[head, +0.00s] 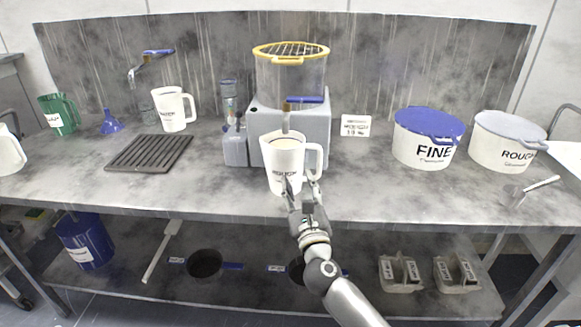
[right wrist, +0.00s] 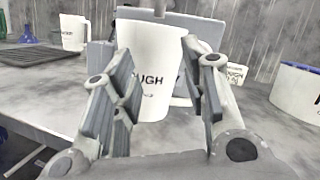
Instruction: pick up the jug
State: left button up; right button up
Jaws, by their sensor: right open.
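A white jug marked ROUGH (head: 284,157) stands upright at the front of the grey bench, its handle to the right, below the spout of a grey dispenser (head: 310,130). My right gripper (head: 301,187) is at the jug's front, low down. In the right wrist view, the jug (right wrist: 152,75) shows between the two open fingers (right wrist: 160,100), with its handle partly behind the right finger. I cannot tell whether the fingers touch it. Another white jug (head: 174,109) stands further left, and a green jug (head: 60,114) at the far left. My left gripper is not in view.
A dark slatted drain mat (head: 149,153) lies left of the dispenser. A tub marked FINE with a blue lid (head: 424,150) and a tub marked ROUGH (head: 502,145) stand at right, with a scoop (head: 532,187) near the edge. A lower shelf (head: 230,292) holds a blue bucket (head: 86,243).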

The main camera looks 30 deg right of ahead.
aim_at(319, 169)
jog(key=d+f+m+g+h, duration=0.1)
jog(key=d+m, duration=0.1)
jog(key=d+f+m+g+h, duration=0.1)
jog(key=d+m, duration=0.1)
jog(key=w+d+f+m+g+h, duration=0.1)
jog(key=d+f+m, duration=0.1)
jog(key=shift+w+f+m+g, duration=0.1)
jog(key=shift+m+g, duration=0.2)
jog(key=shift+g, duration=0.1)
jog(key=shift+w+d+f+g, duration=0.15)
jog(key=shift+d+g, duration=0.15)
jog(key=shift+m+h, duration=0.3)
jog(key=x, duration=0.5)
jog(key=shift+d+f, duration=0.1)
jog(key=shift+f, duration=0.1)
jog(key=shift+w+d+r, duration=0.15)
jog(key=shift+w+d, duration=0.1)
jog(key=shift+w, duration=0.2)
jog(key=shift+x, duration=2.15)
grip_shut()
